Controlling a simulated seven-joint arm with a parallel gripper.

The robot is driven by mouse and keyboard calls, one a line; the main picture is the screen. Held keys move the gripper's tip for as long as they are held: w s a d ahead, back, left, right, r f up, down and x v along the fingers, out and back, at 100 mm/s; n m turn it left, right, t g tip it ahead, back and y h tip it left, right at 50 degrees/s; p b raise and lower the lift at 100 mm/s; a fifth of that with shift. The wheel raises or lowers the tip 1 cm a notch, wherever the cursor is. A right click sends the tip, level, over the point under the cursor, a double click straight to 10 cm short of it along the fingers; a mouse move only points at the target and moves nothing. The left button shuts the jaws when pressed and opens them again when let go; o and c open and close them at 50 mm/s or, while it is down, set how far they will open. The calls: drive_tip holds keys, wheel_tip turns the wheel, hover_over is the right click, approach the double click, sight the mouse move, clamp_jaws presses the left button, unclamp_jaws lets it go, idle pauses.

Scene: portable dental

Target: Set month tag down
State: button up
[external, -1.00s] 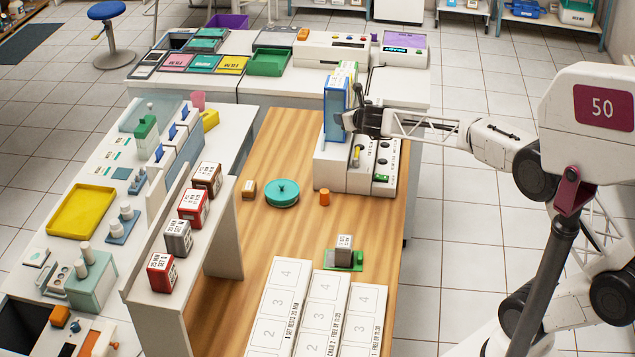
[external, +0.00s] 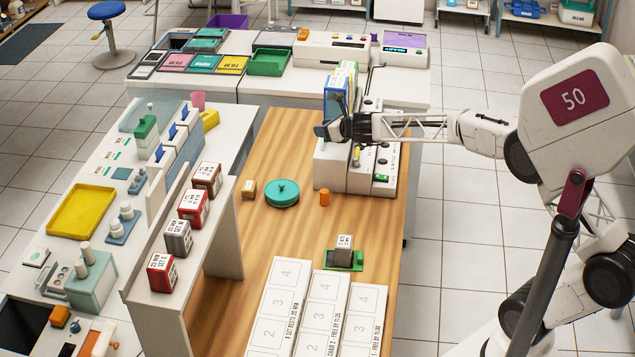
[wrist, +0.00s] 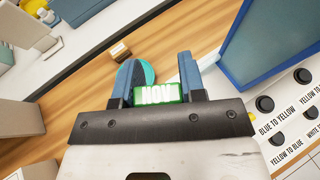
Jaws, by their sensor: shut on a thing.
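My gripper (external: 322,131) is above the white button units, in front of the blue upright folder in the external view. In the wrist view my gripper (wrist: 157,65) has its blue-grey fingers on either side of a small green tag (wrist: 157,95) with raised white letters, likely the month tag. It is shut on the tag, which sits deep between the fingers, clear of the table. In the external view the tag is too small to make out.
The blue folder (external: 337,100) stands close to my gripper. White units with black knobs (wrist: 265,103) lie under it. A teal round lid (external: 282,193), an orange cylinder (external: 324,197) and a small brown block (external: 249,188) are on the table.

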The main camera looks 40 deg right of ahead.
drive_tip(key=s+a+f+n+g+y, duration=0.2)
drive_tip(key=a+n+y, duration=0.1)
drive_tip(key=a, duration=0.4)
drive_tip(key=s+a+f+n+g+y, duration=0.2)
drive_tip(key=s+a+f+n+g, duration=0.15)
drive_tip(key=a, duration=0.25)
drive_tip(key=s+a+f+n+g+y, duration=0.2)
drive_tip(key=a+n+y, duration=0.1)
drive_tip(key=a, duration=0.4)
drive_tip(key=s+a+f+n+g, duration=0.2)
drive_tip(key=s+a+n+g, duration=0.3)
drive_tip(key=s, duration=0.2)
drive_tip(key=s+a+f+n+g, duration=0.3)
drive_tip(key=s+a+n+g, duration=0.1)
drive_tip(key=s, duration=0.3)
drive_tip(key=shift+s+a+n+g+y, duration=0.25)
drive_tip(key=shift+a+n+g+y, duration=0.15)
drive_tip(key=shift+g, duration=0.45)
drive_tip(key=shift+f, duration=3.15)
drive_tip(key=shift+f, duration=1.85)
drive_tip(key=shift+f, duration=0.1)
